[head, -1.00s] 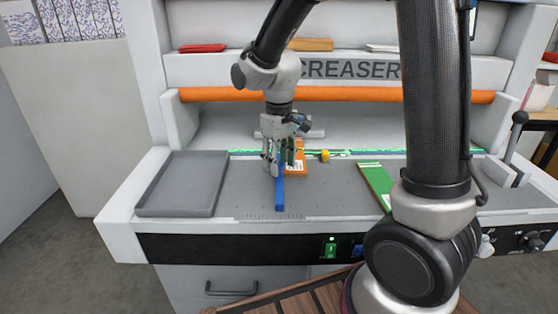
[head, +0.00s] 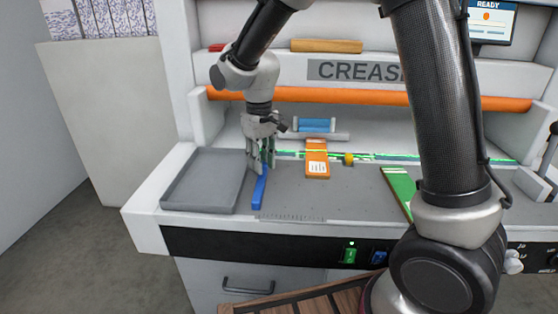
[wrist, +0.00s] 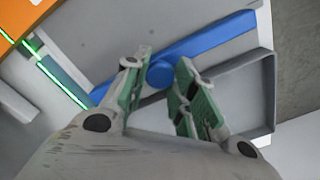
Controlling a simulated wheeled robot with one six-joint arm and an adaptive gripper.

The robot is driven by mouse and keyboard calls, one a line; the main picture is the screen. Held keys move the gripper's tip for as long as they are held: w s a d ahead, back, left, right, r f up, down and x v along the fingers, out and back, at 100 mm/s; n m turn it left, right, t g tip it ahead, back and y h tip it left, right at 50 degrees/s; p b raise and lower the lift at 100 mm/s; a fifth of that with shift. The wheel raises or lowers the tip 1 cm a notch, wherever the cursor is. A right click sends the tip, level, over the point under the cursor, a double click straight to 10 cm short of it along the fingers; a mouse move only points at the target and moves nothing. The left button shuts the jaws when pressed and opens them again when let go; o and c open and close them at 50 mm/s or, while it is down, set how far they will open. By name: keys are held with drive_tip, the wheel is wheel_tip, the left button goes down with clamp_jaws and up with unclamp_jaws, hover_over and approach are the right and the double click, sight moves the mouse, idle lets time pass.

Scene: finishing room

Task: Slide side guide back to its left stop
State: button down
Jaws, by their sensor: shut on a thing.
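The side guide (head: 259,187) is a blue bar lying front to back on the grey bed of the creaser, a short gap right of the grey tray. In the wrist view, the blue bar (wrist: 215,36) has a round knob (wrist: 161,74) between my fingertips. My gripper (head: 262,166) points down at the guide's far end and is shut on its knob; it also shows in the wrist view (wrist: 160,66). My fingers partly hide the far end in the head view. I cannot make out a separate left stop.
The grey tray (head: 203,207) stands left of the guide. A green light line runs along the back. The bed between guide and green card is mostly clear.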

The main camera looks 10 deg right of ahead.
drive_tip(key=shift+w+a, duration=0.1)
drive_tip(key=shift+a, duration=0.1)
drive_tip(key=c, duration=1.1)
unclamp_jaws()
drive_tip(key=shift+a, duration=0.1)
drive_tip(key=shift+c, duration=0.2)
drive_tip(key=shift+r, duration=0.1)
wheel_tip(320, 180, up, 12)
